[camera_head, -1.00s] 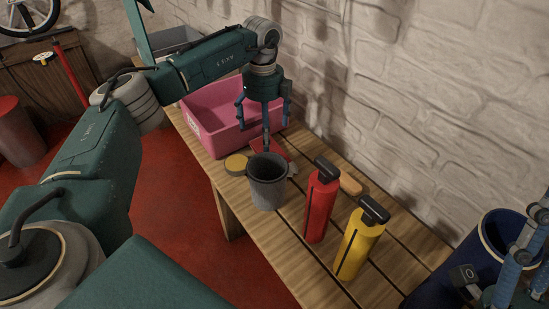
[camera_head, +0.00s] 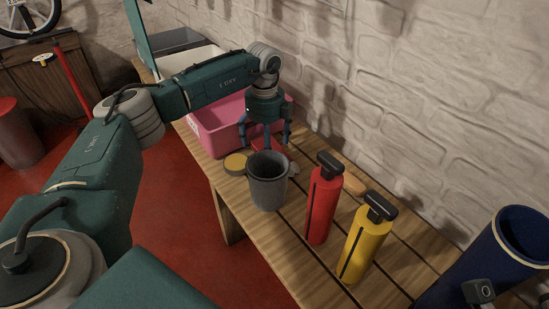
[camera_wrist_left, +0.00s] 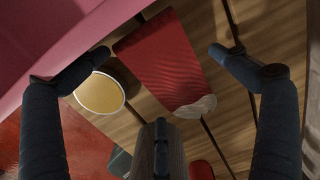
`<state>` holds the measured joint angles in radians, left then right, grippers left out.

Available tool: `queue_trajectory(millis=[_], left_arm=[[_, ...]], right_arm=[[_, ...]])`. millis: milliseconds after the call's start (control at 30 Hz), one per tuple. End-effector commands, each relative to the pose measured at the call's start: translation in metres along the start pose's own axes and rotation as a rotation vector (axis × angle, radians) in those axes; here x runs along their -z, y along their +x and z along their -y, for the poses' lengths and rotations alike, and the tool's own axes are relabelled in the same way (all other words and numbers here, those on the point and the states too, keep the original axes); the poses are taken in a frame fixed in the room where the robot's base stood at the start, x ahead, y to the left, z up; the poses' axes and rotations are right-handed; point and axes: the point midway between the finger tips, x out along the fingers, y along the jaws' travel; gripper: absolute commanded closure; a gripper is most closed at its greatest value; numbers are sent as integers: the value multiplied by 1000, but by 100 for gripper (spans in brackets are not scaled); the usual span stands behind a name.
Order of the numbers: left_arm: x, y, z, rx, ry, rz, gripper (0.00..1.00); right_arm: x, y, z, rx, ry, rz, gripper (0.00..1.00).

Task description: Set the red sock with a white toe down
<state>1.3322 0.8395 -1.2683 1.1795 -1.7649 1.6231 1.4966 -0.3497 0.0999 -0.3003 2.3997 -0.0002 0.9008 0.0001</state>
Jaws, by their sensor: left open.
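The red sock with a white toe (camera_wrist_left: 163,58) lies on the wooden slats of the table, between the spread fingers in the left wrist view. Its white toe points toward the bottom of that view. In the head view only a little of its red shows between the fingers, behind the grey cup. My left gripper (camera_head: 265,146) is open above the sock, and its fingers (camera_wrist_left: 158,55) stand apart on either side without holding it. My right gripper is not in view.
A pink bin (camera_head: 215,128) stands close behind the left gripper. A round yellow-topped thing (camera_head: 235,163) and a grey cup (camera_head: 268,185) are near the sock. Red (camera_head: 322,205) and yellow (camera_head: 364,240) pumps or bottles and a blue cylinder (camera_head: 470,270) stand to the right. A brick wall bounds the table.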

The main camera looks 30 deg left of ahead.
Motion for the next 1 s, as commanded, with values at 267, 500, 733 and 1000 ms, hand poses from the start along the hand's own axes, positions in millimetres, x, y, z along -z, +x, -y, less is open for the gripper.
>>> queue_trajectory(millis=[267, 500, 733, 1000], left_arm=[[0, 0, 0, 0, 0, 0, 45], [0, 0, 0, 0, 0, 0, 48], [0, -19, 1, 2, 0, 0, 48], [0, -73, 1, 2, 0, 0, 48]], right_arm=[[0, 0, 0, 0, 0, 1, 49], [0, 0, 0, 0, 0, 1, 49], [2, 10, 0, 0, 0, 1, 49], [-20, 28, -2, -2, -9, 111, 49]])
